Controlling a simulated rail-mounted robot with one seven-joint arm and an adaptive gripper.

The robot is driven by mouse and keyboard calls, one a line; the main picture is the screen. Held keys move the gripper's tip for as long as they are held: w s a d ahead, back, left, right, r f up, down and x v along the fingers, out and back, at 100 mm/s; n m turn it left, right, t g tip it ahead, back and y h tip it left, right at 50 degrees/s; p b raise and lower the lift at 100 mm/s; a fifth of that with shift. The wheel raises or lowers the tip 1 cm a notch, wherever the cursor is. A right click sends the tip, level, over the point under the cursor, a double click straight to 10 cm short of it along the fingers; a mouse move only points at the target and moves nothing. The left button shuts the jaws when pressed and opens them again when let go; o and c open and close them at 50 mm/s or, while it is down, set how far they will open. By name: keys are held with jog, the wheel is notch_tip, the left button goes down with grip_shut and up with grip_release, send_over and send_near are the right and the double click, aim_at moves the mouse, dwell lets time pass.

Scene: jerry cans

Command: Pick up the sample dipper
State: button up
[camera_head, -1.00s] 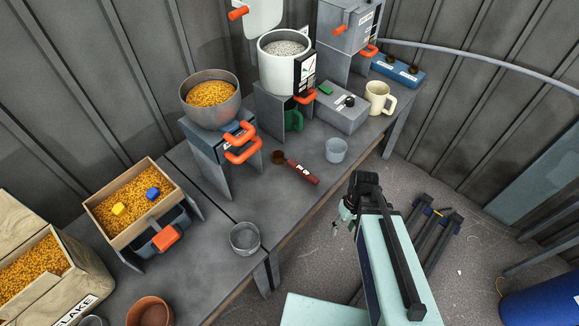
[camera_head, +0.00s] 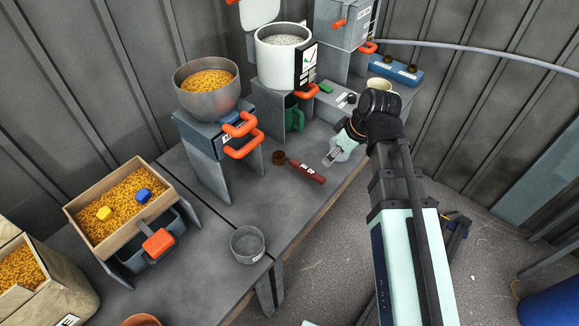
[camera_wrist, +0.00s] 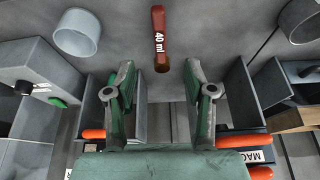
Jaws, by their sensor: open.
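The sample dipper lies on the grey bench, with a dark red-brown handle (camera_head: 308,172) with white print and a small brown cup (camera_head: 279,157) at its far left end. In the wrist view the handle (camera_wrist: 158,35) reads "40 ml" and lies ahead, roughly in line with the gap between my fingers. My gripper (camera_head: 331,158) is open and empty, just right of the handle's near end in the head view. Its two green-grey fingers (camera_wrist: 160,76) stand apart in the wrist view. Nothing is between them in contact.
A clear cup (camera_wrist: 78,33) stands left of the dipper in the wrist view; my gripper partly hides it in the head view. A grey cup (camera_head: 248,244) stands near the front edge. Stands with orange handles (camera_head: 240,145) rise behind. Bare bench lies around the dipper.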

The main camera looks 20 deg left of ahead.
aim_at(314, 173)
jog(key=x, duration=1.6)
jog(key=shift+w+a+f, duration=0.2)
jog(key=shift+w+a, duration=0.1)
jog(key=shift+a, duration=0.15)
grip_shut()
